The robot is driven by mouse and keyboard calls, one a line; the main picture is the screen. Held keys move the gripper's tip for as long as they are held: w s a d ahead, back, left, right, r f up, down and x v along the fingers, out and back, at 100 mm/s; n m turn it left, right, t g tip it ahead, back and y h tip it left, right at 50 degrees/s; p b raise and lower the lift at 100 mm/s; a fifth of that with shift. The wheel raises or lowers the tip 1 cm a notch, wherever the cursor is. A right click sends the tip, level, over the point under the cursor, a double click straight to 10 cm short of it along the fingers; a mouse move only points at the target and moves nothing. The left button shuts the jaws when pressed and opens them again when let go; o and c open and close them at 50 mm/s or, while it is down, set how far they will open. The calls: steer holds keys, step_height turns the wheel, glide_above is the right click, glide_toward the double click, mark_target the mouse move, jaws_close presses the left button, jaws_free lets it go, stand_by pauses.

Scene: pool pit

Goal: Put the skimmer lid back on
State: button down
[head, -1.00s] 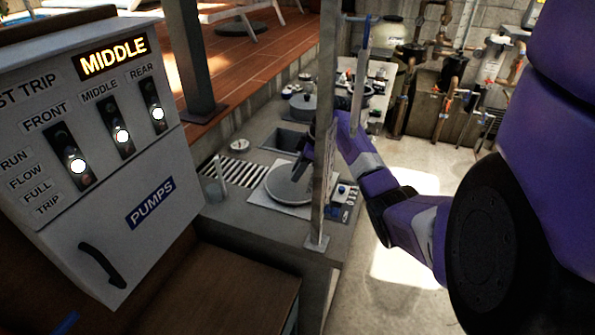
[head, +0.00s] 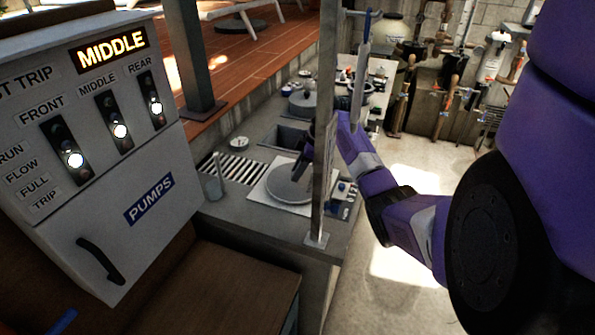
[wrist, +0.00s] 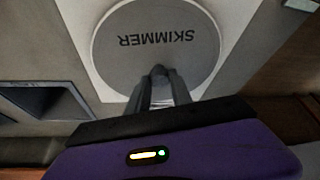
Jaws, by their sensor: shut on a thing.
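The skimmer lid (head: 286,187) is a round grey disc. It lies over a pale square plate (head: 258,193) on the grey counter, and I cannot tell whether it is fully seated. In the wrist view, the lid (wrist: 122,62) carries the word SKIMMER upside down, and the pale plate (wrist: 88,40) shows around its rim. My gripper (wrist: 160,74) is shut at the lid's near-middle, its fingers close together; the part between them is hidden. In the head view my gripper (head: 307,158) comes down on the lid from the right, partly behind a metal post.
The metal post (head: 323,130) stands in front of my arm. A square opening (head: 284,138) lies behind the lid, a slotted grate (head: 232,168) to its left and a clear cup (head: 213,187) nearby. A pump panel (head: 100,150) fills the left.

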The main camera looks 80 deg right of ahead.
steer(key=shift+f, duration=0.3)
stand_by(0.7)
steer(key=c, duration=0.9)
jaws_free()
steer(key=shift+r, duration=0.15)
steer(key=shift+r+p, duration=1.9)
steer(key=shift+r, duration=0.45)
steer(key=shift+r, duration=0.1)
steer(key=shift+r+p, duration=0.85)
steer(key=shift+r, duration=0.15)
steer(key=shift+r+p, duration=0.35)
steer(key=shift+r, duration=0.55)
